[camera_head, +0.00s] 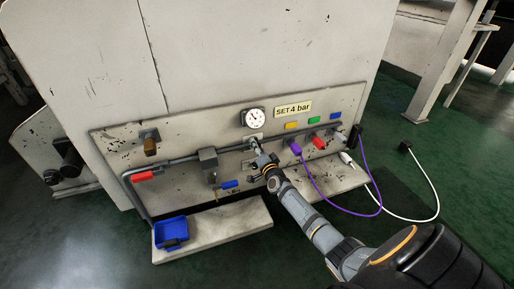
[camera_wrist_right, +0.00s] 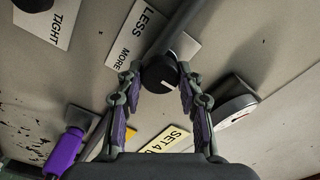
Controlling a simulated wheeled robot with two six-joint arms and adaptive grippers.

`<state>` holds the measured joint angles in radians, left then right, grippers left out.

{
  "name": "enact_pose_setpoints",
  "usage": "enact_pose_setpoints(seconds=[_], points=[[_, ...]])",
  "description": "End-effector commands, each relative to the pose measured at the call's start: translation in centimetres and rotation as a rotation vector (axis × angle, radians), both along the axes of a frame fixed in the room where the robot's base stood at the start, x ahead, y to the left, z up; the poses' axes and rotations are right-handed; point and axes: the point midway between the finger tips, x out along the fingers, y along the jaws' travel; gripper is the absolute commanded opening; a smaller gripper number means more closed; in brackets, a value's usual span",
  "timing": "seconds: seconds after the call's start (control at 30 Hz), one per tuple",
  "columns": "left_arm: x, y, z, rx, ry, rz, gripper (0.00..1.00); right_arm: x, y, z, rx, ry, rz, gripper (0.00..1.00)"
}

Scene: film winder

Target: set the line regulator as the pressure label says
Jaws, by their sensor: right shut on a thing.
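The pressure label (camera_head: 293,109) is pale yellow and reads "SET 4 bar"; part of it also shows in the right wrist view (camera_wrist_right: 168,140). The round white gauge (camera_head: 254,118) sits left of it on the panel; its reading is too small to tell. The regulator knob (camera_wrist_right: 159,76) is black with a white mark, beside a plate (camera_wrist_right: 140,32) reading "LESS" and "MORE". My right gripper (camera_wrist_right: 159,80) is shut on this knob, one finger on each side. In the head view my right gripper (camera_head: 260,160) reaches the panel below the gauge. My left gripper is not in view.
A purple plug (camera_head: 295,148) with its hose, a red handle (camera_head: 319,143) and a white hose (camera_head: 436,190) lie to the right. A grey filter block (camera_head: 208,160) and a blue tray (camera_head: 171,231) are to the left. A "TIGHT" plate (camera_wrist_right: 60,20) is nearby.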

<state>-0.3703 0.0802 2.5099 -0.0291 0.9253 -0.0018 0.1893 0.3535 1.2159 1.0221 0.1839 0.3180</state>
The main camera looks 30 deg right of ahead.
Motion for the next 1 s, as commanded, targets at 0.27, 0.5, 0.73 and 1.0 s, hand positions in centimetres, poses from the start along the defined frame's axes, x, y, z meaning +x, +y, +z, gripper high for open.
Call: enact_pose_setpoints(seconds=[0.27, 0.5, 0.73, 1.0], points=[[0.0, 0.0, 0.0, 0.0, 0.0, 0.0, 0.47, 0.0, 0.0, -0.1, 0.003, 0.002, 0.001, 0.05], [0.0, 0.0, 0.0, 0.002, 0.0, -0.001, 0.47, 0.0, 0.0, -0.1, 0.001, 0.002, 0.0, 0.57], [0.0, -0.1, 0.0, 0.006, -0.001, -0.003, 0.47, 0.0, 0.0, 0.0, 0.001, 0.001, 0.0, 0.6], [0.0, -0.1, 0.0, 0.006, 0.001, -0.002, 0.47, -1.5, 0.3, -0.2, 0.0, 0.001, 0.0, 0.6]])
